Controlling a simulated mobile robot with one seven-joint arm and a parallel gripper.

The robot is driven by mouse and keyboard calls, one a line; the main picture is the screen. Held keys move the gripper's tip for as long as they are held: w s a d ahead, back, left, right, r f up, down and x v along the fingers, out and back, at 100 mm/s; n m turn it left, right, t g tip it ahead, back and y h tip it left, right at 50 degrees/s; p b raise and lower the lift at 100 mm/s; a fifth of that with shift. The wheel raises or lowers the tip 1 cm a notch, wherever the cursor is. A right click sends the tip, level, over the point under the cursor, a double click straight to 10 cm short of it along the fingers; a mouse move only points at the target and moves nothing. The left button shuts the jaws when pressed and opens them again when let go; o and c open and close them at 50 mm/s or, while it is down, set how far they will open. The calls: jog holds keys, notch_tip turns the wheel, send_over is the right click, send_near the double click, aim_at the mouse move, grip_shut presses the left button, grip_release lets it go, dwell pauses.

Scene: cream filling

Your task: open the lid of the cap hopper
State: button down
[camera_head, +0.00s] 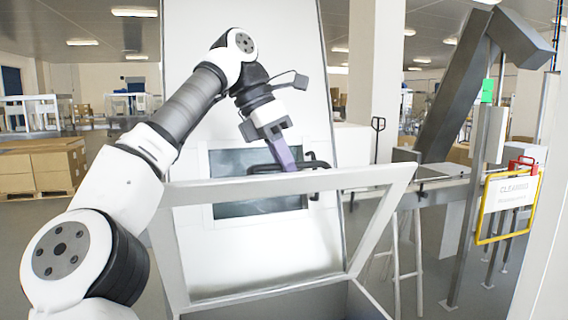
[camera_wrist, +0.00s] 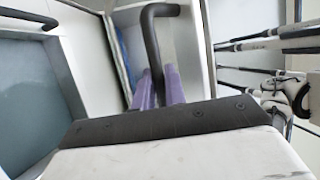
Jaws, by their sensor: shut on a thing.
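The cap hopper's lid (camera_head: 385,215) is a pale frame around a see-through middle in the head view. It stands raised and tilted above the grey hopper box (camera_head: 345,302), which shows only in part at the bottom. A black bar handle (camera_head: 317,164) sits at the lid's top edge; it also shows in the wrist view (camera_wrist: 152,40). My gripper (camera_head: 287,160) has purple fingers and comes down on the handle from above. In the wrist view the fingers (camera_wrist: 160,88) are shut on the handle's bar. The far side of the lid is partly hidden.
A tall white cabinet with a dark window (camera_head: 235,165) stands close behind the lid. To the right are a conveyor (camera_head: 440,185), a steep grey chute (camera_head: 455,85) and a yellow-framed sign (camera_head: 510,205). Cardboard boxes (camera_head: 42,165) stand far off at the left.

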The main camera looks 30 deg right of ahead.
jog(key=shift+w+f, duration=0.15)
jog(key=shift+f, duration=0.2)
jog(key=c, duration=1.7)
grip_release()
jog(key=shift+d, duration=0.15)
jog(key=shift+o, duration=1.2)
jog(key=shift+w+d+f, duration=0.1)
jog(key=shift+w+d, duration=0.1)
jog(key=shift+w, duration=0.05)
jog(key=shift+s+a+r, duration=0.15)
jog(key=shift+s+r, duration=0.05)
